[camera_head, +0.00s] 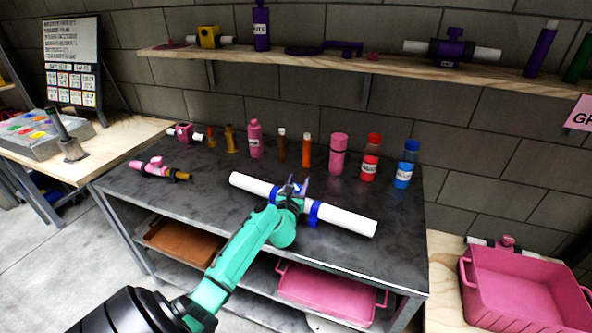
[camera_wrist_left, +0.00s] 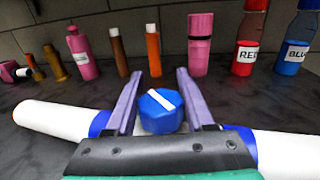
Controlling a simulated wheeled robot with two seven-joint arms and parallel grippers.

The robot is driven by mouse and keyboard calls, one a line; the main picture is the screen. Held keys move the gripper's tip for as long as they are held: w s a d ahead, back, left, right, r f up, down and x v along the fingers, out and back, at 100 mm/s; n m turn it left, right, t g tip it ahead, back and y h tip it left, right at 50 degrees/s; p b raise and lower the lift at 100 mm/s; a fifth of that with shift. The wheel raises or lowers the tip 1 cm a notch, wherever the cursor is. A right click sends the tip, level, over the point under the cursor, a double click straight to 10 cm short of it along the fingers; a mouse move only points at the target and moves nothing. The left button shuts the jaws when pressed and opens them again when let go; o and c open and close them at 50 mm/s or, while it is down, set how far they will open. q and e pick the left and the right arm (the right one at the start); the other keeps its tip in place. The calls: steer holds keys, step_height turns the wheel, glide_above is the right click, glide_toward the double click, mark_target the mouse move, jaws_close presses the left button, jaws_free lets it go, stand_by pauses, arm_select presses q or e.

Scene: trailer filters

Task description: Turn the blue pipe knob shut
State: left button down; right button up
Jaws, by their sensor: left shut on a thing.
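A white pipe (camera_head: 345,221) lies across the dark worktop, with blue fittings (camera_head: 314,213) around its middle. The blue knob (camera_wrist_left: 160,113) stands up from the pipe's middle, with a white bar mark running at a slant across its top. My left gripper (camera_head: 295,183) is over the middle of the pipe. In the head view the knob is mostly hidden by the gripper. My right gripper is not in view.
Behind the pipe stand several bottles, including a pink one (camera_head: 338,155), a red one (camera_head: 370,158) and a blue one (camera_head: 405,165). A pink pipe piece (camera_head: 158,168) lies at the left. A pink crate (camera_head: 520,295) is at the right. The worktop's front left is clear.

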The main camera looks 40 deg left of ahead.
arm_select(q)
steer(key=m+h, duration=0.1)
steer(key=h, duration=0.1)
steer(key=m+t+h+p, duration=0.1)
steer(key=m+h, duration=0.1)
steer(key=d+m+t+h, duration=0.1)
steer(key=h, duration=0.2)
steer(key=shift+w+m+p, duration=0.15)
steer(key=shift+m+p, duration=0.15)
steer(key=shift+p, duration=0.05)
steer(key=m+h, duration=0.1)
steer(key=h+b, duration=0.1)
steer(key=shift+d+f+m+h, duration=0.2)
steer(key=shift+f+m+h, duration=0.05)
steer(key=shift+m+h, duration=0.15)
steer(key=shift+d+m+h+b, duration=0.2)
steer(key=shift+m+h+b, duration=0.5)
steer(key=shift+h+b, duration=0.4)
steer(key=m+h+b, duration=0.1)
steer(key=m+g+h+b, duration=0.1)
steer(key=h, duration=0.1)
steer(key=shift+d+r, duration=0.2)
steer(key=shift+d, duration=0.1)
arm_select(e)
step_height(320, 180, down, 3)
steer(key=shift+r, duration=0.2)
